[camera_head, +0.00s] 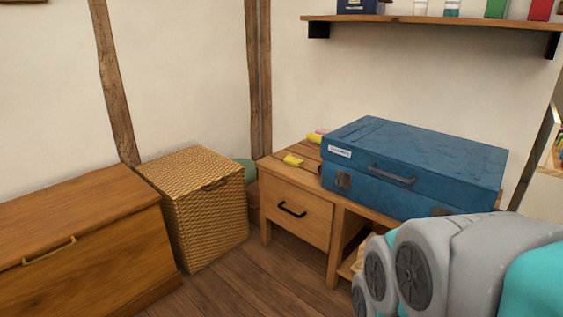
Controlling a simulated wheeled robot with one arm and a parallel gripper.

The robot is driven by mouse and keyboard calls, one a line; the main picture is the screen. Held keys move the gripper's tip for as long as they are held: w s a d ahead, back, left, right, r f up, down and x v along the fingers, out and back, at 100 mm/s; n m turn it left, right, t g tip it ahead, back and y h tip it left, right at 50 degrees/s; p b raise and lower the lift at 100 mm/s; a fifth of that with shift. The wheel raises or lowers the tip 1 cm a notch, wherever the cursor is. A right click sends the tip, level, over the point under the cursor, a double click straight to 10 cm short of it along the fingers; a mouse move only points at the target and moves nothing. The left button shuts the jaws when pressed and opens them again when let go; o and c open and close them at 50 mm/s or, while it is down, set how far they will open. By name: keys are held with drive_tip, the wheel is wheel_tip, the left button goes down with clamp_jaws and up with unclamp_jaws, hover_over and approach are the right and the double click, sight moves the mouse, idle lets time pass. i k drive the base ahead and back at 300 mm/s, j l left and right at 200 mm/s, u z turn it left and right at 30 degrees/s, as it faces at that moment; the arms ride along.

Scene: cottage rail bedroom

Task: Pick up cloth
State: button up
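I cannot pick out the cloth for certain. A small yellow item (292,160) lies on the left part of the wooden desk (272,170). It is too small to tell whether it is folded cloth or something else. A pink and yellow item (317,136) lies behind it, close to the wall. My arm shows at the lower right, in front of the desk. My gripper's fingers are not in view.
A large blue case (415,158) covers most of the desk top. A wicker hamper (208,212) and a wooden chest (85,245) stand at the left. A green object (246,169) is partly hidden behind the hamper. A shelf (430,24) hangs above. Wooden floor (255,285) is clear in front.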

sight(290, 160)
drive_tip(key=i+z, duration=0.25)
drive_tip(key=i, duration=0.35)
drive_tip(key=i+z, duration=0.3)
drive_tip(key=i, duration=0.3)
drive_tip(key=i+j+z, duration=0.25)
drive_tip(key=i, duration=0.35)
